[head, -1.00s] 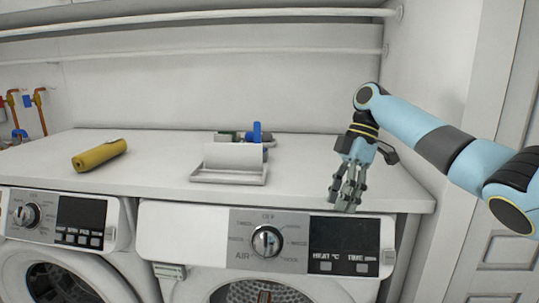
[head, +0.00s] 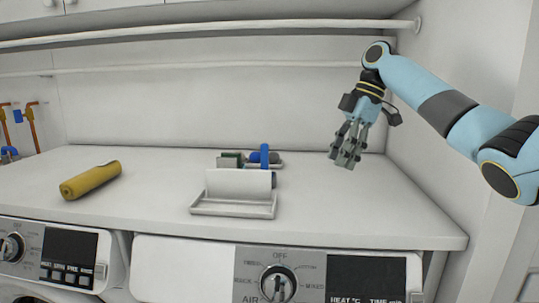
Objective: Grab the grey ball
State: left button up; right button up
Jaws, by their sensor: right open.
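I cannot make out a grey ball for certain. A cluster of small items stands on the white counter (head: 340,205), partly hidden behind a white upright piece on a tray (head: 235,210). The cluster has a green and grey block (head: 230,160) and a blue upright item (head: 264,157) with dark rounded parts beside it. My right gripper (head: 345,158) is open and empty, pointing down above the counter's right part, to the right of the cluster. My left gripper is not in view.
A yellow roll (head: 90,180) lies on the counter at the left. Two washing machines with control panels (head: 280,278) stand below the counter. A white rail (head: 210,33) crosses above. The right wall is close to my right arm. The counter between the tray and that wall is clear.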

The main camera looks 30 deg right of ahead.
aim_at(274, 157)
jog(key=i+l, duration=0.15)
jog(key=i, duration=0.2)
jog(key=i+l, duration=0.2)
jog(key=i, duration=0.2)
jog(key=i+l, duration=0.15)
jog(key=i, duration=0.2)
